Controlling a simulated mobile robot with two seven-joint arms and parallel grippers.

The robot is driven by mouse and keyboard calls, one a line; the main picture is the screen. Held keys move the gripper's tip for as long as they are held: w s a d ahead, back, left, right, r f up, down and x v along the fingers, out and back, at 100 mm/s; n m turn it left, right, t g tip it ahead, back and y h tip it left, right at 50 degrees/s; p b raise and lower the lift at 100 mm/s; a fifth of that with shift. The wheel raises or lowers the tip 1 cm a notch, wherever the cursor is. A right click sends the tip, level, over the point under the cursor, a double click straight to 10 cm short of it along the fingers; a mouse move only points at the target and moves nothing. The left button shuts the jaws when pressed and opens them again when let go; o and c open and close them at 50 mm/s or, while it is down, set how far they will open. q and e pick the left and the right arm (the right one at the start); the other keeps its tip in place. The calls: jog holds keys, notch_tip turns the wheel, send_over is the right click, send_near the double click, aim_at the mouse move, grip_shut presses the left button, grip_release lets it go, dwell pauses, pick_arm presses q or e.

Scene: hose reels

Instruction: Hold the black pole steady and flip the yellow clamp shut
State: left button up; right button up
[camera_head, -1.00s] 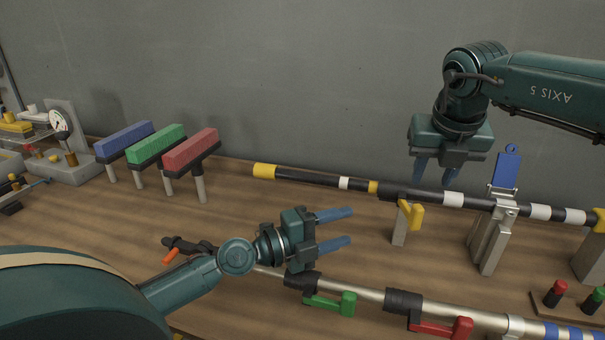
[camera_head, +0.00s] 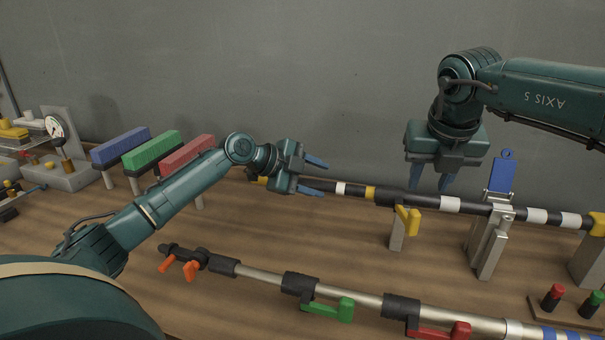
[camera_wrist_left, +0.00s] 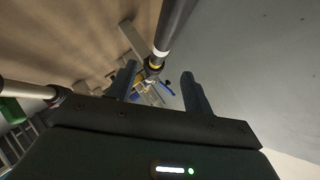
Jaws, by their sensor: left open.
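The black pole (camera_head: 384,196), with white and yellow bands, lies along its supports towards the back. The yellow clamp (camera_head: 411,221) is on a short metal post (camera_head: 396,241) under the pole's middle, its yellow lever hanging beside the post. My left gripper (camera_head: 320,178) is open and empty at the pole's left part, fingers pointing right. In the left wrist view the pole (camera_wrist_left: 176,25) runs from the top edge to between the two spread fingers; contact cannot be told. My right gripper (camera_head: 430,184) points down just above the pole near the clamp, fingers apart.
A second, silver pole (camera_head: 361,296) with green (camera_head: 346,309) and red (camera_head: 461,331) levers lies in front. A stand with an upright blue flap (camera_head: 501,176) supports the pole at right. Blue, green and red blocks (camera_head: 187,153) stand behind my left arm. Table between the poles is clear.

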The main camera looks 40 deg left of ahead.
aim_at(342, 188)
pick_arm(q)
jog(key=x, duration=0.9)
jog(key=shift+c, duration=0.2)
jog(key=shift+s, duration=0.1)
grip_shut()
